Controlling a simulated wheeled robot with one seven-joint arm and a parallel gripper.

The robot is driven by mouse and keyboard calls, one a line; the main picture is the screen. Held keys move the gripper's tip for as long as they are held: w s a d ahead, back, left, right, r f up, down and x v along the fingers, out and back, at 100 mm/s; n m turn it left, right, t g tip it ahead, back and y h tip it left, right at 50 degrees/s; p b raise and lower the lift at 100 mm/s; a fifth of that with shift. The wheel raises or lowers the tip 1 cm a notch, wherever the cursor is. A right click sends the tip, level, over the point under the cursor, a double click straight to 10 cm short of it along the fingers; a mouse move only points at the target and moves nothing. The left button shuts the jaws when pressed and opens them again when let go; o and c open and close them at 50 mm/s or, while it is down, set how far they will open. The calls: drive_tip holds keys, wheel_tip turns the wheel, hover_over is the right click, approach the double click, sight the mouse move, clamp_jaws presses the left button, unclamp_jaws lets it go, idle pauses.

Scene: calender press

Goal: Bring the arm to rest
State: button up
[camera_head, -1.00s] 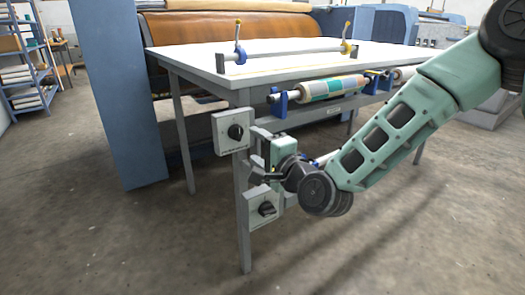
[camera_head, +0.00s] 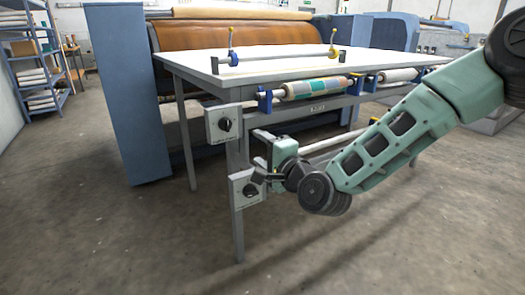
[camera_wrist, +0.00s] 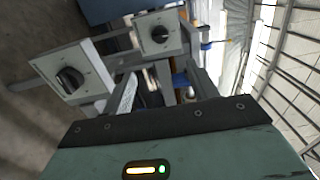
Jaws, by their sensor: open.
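My gripper (camera_head: 258,148) is at the front left corner of the white-topped table, in front of the table's frame, at a height between two dial boxes. Its two grey fingers are apart, with nothing seen between them. In the wrist view my gripper (camera_wrist: 162,88) shows its fingers reaching away from the green hand. My arm is stretched out from the right side of the head view, bent at a dark elbow-like joint, with the hand low. Whether the fingers touch the frame I cannot tell.
The upper dial box (camera_head: 223,124) and lower dial box (camera_head: 246,188) are close to my gripper; they also show in the wrist view. The white table (camera_head: 290,66) carries printed rollers (camera_head: 315,88) along its front. A blue press stands behind. Open floor lies in front.

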drive_tip(key=s+f+n+g+h, duration=0.1)
drive_tip(key=s+f+n+g, duration=0.3)
drive_tip(key=s, duration=0.3)
drive_tip(key=s+f+n+g+h, duration=0.1)
drive_tip(key=s+n+g, duration=0.3)
drive_tip(key=s+n, duration=0.3)
drive_tip(key=s+d+n+g+h, duration=0.65)
drive_tip(key=s+d, duration=0.95)
drive_tip(key=s, duration=0.4)
wheel_tip(320, 180, up, 24)
drive_tip(key=s+d+n+h+p, duration=0.1)
drive_tip(key=p, duration=2.2)
drive_tip(key=shift+s+p, duration=0.15)
drive_tip(key=shift+p, duration=0.2)
